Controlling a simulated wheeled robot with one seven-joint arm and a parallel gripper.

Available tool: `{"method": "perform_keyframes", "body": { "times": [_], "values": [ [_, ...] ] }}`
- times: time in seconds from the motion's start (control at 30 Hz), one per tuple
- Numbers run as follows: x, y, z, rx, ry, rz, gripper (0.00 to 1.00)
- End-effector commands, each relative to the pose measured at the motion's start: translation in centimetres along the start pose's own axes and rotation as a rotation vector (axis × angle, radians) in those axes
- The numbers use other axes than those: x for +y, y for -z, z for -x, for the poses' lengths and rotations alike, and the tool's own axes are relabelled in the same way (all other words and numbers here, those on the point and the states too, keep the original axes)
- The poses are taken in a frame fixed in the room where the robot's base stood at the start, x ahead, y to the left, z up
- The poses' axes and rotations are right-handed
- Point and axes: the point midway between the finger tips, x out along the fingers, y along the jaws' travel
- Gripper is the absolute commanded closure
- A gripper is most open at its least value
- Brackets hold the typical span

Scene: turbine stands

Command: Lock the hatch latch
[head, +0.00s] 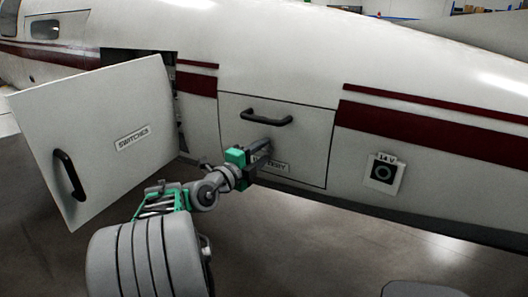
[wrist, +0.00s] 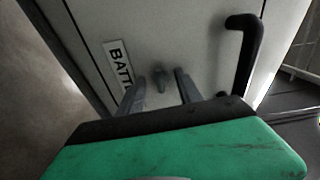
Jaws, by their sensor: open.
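The closed battery hatch (head: 300,150) is a white panel in the aircraft's side, with a black handle (head: 267,117) near its top. In the wrist view the hatch (wrist: 190,40) shows part of its "BATTERY" label (wrist: 119,62) and the handle (wrist: 241,60) on the right. Contact cannot be told. In the head view the gripper hides the latch.
A second hatch door marked "SWITCHES" (head: 105,120) hangs open at the left, with its own black handle (head: 69,174). A round socket marked "14 V" (head: 384,173) is on the fuselage at the right. The floor (head: 330,240) below is clear.

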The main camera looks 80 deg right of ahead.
Motion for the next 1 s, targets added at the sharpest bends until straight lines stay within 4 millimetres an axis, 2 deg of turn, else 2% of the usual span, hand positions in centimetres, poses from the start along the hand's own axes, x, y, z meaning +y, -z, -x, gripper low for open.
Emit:
{"method": "perform_keyframes", "body": {
  "times": [0.53,1.0],
  "values": [
    [0.3,-0.1,4.7,-0.003,0.001,-0.002,0.58],
    [0.0,-0.4,5.2,-0.014,-0.011,0.012,0.58]
  ]
}}
